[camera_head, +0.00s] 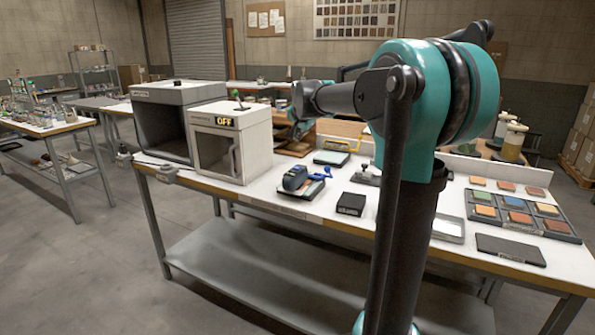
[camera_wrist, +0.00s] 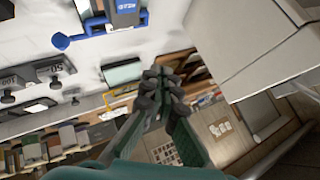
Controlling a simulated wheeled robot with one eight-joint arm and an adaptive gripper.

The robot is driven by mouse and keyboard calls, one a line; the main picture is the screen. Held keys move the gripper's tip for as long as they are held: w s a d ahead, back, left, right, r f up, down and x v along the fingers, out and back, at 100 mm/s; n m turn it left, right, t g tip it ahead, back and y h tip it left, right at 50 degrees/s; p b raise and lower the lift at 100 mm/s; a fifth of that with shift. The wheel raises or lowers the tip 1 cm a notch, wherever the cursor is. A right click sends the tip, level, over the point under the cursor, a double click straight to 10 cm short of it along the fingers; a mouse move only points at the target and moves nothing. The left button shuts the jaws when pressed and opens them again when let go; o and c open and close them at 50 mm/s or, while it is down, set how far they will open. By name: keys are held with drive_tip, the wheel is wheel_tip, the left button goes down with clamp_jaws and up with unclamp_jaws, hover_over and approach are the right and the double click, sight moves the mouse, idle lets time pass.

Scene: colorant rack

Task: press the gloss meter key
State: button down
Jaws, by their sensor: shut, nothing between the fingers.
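The device that looks like the gloss meter (camera_head: 295,177) is a dark, blue-grey hand-held unit on a small pad on the white-topped bench, left of my arm in the head view. In the head view the fingertips cannot be made out clearly.
A white cabinet (camera_head: 231,140) with an "OFF" display and a grey booth (camera_head: 175,118) stand left of the device. A black block (camera_head: 351,204) stands to its right. A rack of colour samples (camera_head: 522,215) lies farther right. The bench front is mostly clear.

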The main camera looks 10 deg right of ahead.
sight(297, 168)
drive_tip(key=shift+f, duration=4.4)
drive_tip(key=shift+f, duration=0.2)
drive_tip(key=shift+f, duration=0.25)
drive_tip(key=shift+f, duration=0.3)
drive_tip(key=shift+r, duration=0.75)
drive_tip(key=shift+r, duration=0.1)
drive_tip(key=shift+r, duration=2.4)
